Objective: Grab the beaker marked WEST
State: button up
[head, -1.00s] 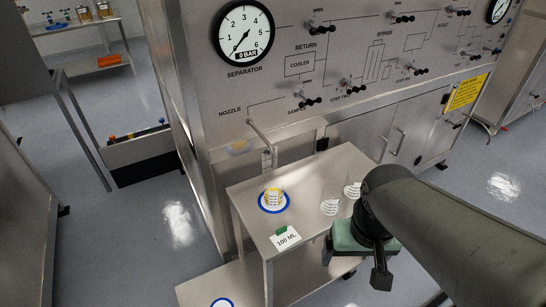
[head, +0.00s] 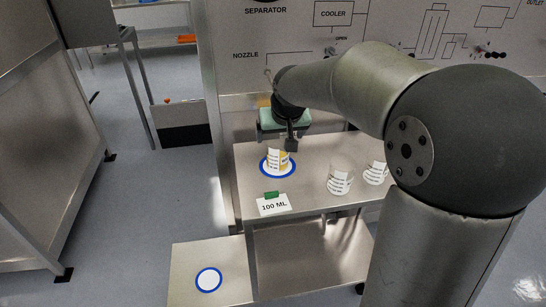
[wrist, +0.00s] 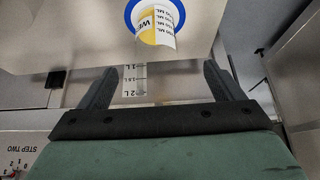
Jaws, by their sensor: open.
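A clear beaker with yellow liquid and a white printed label (head: 278,160) stands upright on a blue-rimmed white disc (head: 263,168) on the steel table. In the wrist view its label (wrist: 156,23) shows the letters "WE"; the rest is turned out of sight. My gripper (head: 281,141) hangs just above and behind this beaker in the head view, partly overlapping it. In the wrist view my gripper (wrist: 158,76) has its two fingers wide apart. The beaker lies beyond the fingertips, and nothing is held.
Two empty labelled beakers (head: 340,180) (head: 376,172) stand to the right on the table (head: 310,195). A "100 ML" card (head: 274,206) is in front. The panel stands behind.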

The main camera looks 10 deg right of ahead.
aim_at(277, 150)
jog(key=x, duration=0.7)
jog(key=shift+s+b, duration=0.1)
jog(key=shift+b, duration=0.2)
jog(key=shift+d+x, duration=0.15)
jog(key=shift+x, duration=1.4)
jog(key=shift+d+x, duration=0.15)
jog(key=shift+x, duration=1.4)
jog(key=shift+r, duration=0.15)
jog(key=c, duration=1.2)
jog(key=shift+o, duration=0.2)
jog(key=shift+r, duration=0.15)
